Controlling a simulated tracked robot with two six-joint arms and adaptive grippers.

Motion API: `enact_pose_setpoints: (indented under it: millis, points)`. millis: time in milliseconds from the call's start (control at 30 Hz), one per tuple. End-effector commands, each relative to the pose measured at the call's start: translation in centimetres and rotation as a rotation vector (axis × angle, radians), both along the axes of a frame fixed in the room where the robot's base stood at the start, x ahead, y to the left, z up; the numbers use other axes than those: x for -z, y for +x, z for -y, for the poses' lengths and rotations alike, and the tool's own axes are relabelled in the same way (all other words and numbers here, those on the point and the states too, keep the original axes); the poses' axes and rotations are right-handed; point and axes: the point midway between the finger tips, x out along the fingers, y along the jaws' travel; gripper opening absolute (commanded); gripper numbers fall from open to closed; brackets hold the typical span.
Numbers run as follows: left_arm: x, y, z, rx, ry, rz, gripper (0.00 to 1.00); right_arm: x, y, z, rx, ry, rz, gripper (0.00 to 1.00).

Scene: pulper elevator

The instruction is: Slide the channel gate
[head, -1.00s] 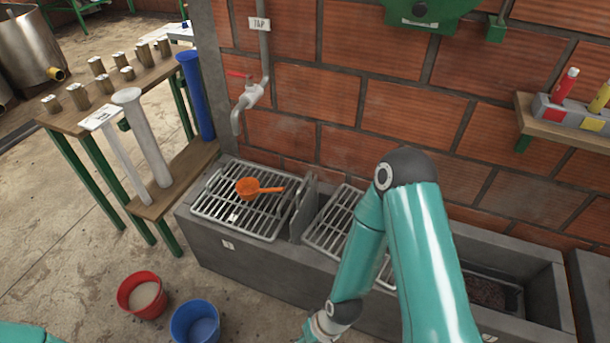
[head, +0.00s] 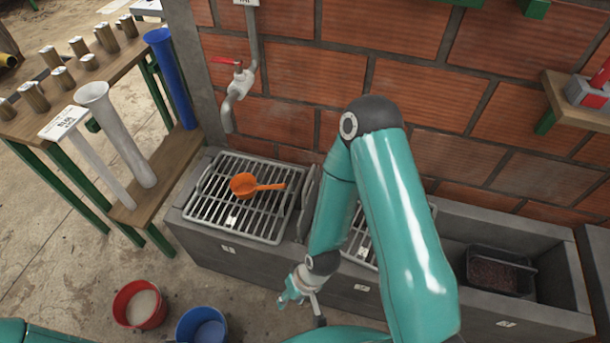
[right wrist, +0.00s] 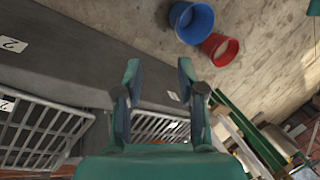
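The channel gate (head: 307,200) is a thin grey upright plate across the concrete channel (head: 225,258), between two metal grates. My right arm hides part of it in the head view. My right gripper (head: 300,297) hangs in front of the channel's front wall, below and apart from the gate. In the right wrist view the right gripper (right wrist: 159,72) has its two fingers spread with nothing between them. I cannot make out the gate in that view. My left gripper is not in view.
An orange scoop (head: 250,186) lies on the left grate (head: 210,208). A tap (head: 238,90) hangs above it. A red bucket (head: 140,304) and a blue bucket (head: 201,327) stand on the floor in front. A dark tray (head: 500,270) sits in the channel's right part.

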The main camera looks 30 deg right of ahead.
Motion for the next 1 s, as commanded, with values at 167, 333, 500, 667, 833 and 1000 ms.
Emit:
enact_pose_setpoints:
  millis: [167, 333, 500, 667, 833, 1000]
  points:
    - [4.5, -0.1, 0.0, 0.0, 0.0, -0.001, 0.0, 2.1, 4.0, 0.4, 0.088, -0.042, 0.116, 0.39]
    - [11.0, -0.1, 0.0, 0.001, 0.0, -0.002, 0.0, 3.1, 10.1, 2.4, 0.27, -0.097, 0.324, 0.39]
    - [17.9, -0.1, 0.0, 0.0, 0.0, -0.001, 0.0, 1.9, 15.3, 4.8, 0.495, -0.125, 0.565, 0.39]
    - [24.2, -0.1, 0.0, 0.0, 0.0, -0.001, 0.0, -0.2, 17.7, 7.3, 0.715, -0.117, 0.776, 0.39]
    - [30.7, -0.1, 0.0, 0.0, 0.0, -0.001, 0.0, -2.3, 17.6, 10.3, 0.957, -0.078, 0.966, 0.39]
    - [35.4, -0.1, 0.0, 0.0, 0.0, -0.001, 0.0, -3.6, 15.7, 13.0, 1.165, -0.027, 1.09, 0.39]
